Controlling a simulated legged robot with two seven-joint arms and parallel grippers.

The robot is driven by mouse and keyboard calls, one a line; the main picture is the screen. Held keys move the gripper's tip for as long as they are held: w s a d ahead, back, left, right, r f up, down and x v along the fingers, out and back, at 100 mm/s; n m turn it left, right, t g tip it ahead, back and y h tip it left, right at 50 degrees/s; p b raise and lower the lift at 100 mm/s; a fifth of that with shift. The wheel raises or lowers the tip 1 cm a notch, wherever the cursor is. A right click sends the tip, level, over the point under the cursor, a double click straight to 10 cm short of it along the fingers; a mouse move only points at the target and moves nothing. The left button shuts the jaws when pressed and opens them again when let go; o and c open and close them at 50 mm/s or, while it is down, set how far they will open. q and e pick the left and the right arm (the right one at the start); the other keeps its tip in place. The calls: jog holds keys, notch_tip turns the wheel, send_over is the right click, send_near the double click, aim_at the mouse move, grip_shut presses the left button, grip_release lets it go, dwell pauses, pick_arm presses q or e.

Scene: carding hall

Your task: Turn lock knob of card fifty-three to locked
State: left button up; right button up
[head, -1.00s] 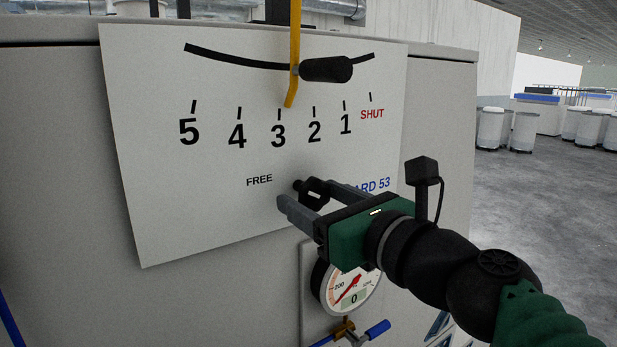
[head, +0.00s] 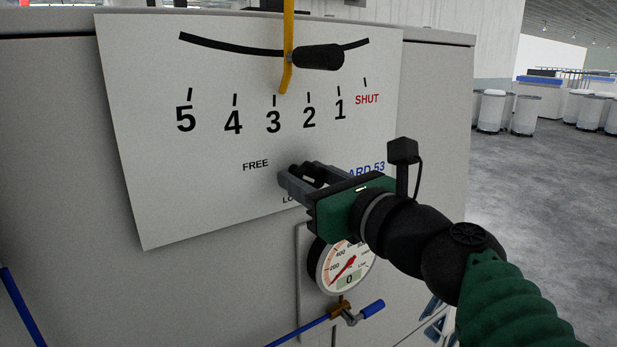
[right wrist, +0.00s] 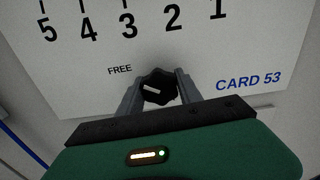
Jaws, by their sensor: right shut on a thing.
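The lock knob (right wrist: 158,87) is a small black lobed knob with a white mark, on the white panel (head: 160,200) labelled CARD 53. In the right wrist view its white mark slants, its left end toward the word FREE. My right gripper (head: 296,177) is shut on the knob, one grey finger on each side; it also shows in the right wrist view (right wrist: 158,92). In the head view the fingers mostly hide the knob. FREE is printed up and left of it; a partly hidden label starting LO is below it. My left gripper is not in view.
Above the knob, a yellow pointer lever (head: 288,50) with a black handle (head: 318,57) crosses a curved slot, near 3 on the scale. Below are a round gauge (head: 346,268) and a blue-handled valve (head: 372,309). Open floor with white bins (head: 491,112) lies at right.

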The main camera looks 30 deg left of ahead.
dwell(0.3)
jog(key=shift+n, duration=0.3)
jog(key=shift+w+f+n+b, duration=0.1)
jog(key=shift+n+b, duration=0.65)
jog(key=shift+n, duration=0.05)
jog(key=n+b, duration=0.1)
jog(key=n, duration=0.2)
jog(key=shift+b, duration=0.4)
jog(key=n+b, duration=0.2)
jog(key=n, duration=0.4)
jog(key=shift+n+b, duration=0.4)
jog(key=n+b, duration=0.2)
jog(key=n, duration=0.4)
jog(key=n+b, duration=0.1)
jog(key=n, duration=0.5)
